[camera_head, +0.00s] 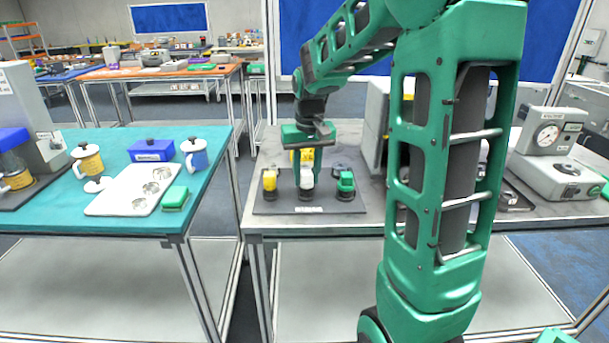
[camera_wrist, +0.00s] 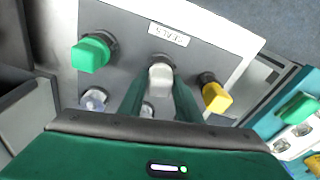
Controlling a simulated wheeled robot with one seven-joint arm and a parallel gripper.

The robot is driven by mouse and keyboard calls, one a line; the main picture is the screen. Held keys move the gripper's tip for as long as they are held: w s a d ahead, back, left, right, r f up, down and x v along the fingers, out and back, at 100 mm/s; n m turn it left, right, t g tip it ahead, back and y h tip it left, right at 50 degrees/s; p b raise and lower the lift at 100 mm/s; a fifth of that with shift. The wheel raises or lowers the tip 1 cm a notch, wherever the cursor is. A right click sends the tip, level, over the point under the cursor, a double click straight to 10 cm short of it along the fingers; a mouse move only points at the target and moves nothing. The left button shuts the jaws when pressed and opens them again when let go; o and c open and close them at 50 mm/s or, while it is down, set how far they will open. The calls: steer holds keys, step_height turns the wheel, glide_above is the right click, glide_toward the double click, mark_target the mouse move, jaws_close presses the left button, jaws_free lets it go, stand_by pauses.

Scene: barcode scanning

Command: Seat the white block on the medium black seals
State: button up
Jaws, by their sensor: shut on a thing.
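The white block (camera_head: 307,176) stands upright at the middle place of the dark seals board (camera_head: 289,209), between a yellow block (camera_head: 269,180) and a green block (camera_head: 346,182). It also shows in the wrist view (camera_wrist: 160,79). My gripper (camera_head: 307,169) is shut on the white block, with a green finger on each side of it (camera_wrist: 160,88). A black seal (camera_wrist: 161,60) shows around the block's far end in the wrist view. The block is at or just over this seal; I cannot tell whether it is fully down. The fingers hide part of the block.
Two pale round pieces (camera_wrist: 95,98) and (camera_wrist: 147,110) lie on the board's far side. The green block (camera_wrist: 91,53) and yellow block (camera_wrist: 216,97) stand close on either side of the fingers. A teal table (camera_head: 120,222) with a white tray (camera_head: 112,205) stands left across a gap.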

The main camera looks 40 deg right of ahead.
steer(key=shift+f, duration=0.2)
steer(key=o, duration=1.4)
steer(key=shift+r, duration=3.75)
